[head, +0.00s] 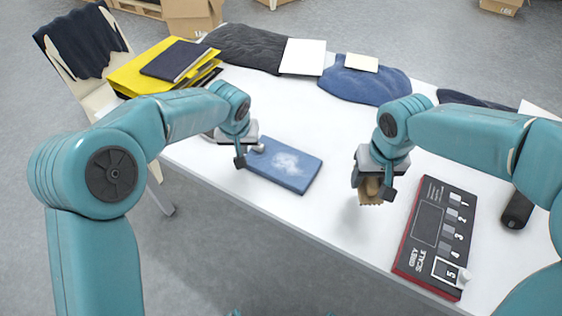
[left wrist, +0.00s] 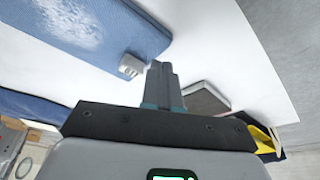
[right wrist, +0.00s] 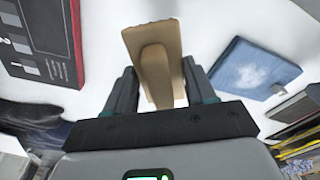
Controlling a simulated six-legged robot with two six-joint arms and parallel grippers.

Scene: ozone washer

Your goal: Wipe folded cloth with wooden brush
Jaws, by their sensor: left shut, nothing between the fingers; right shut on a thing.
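The folded cloth (head: 283,170) is a flat blue rectangle with a whitish patch, lying near the table's front edge. It also shows in the left wrist view (left wrist: 95,25) and the right wrist view (right wrist: 255,70). My left gripper (head: 240,158) is shut and empty at the cloth's left end; I cannot tell whether it touches. A small pale piece (left wrist: 131,65) sits at the cloth's edge by its fingers. My right gripper (head: 373,184) is shut on the wooden brush (right wrist: 155,55), held to the right of the cloth, apart from it. The gripper partly hides the brush (head: 370,192) in the head view.
A red-edged grey scale board (head: 436,235) lies right of the brush, with a black cylinder (head: 517,210) beyond. Dark and blue garments (head: 365,83) line the back. Yellow folders (head: 150,68) and a chair (head: 95,95) are at left. The table between cloth and brush is clear.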

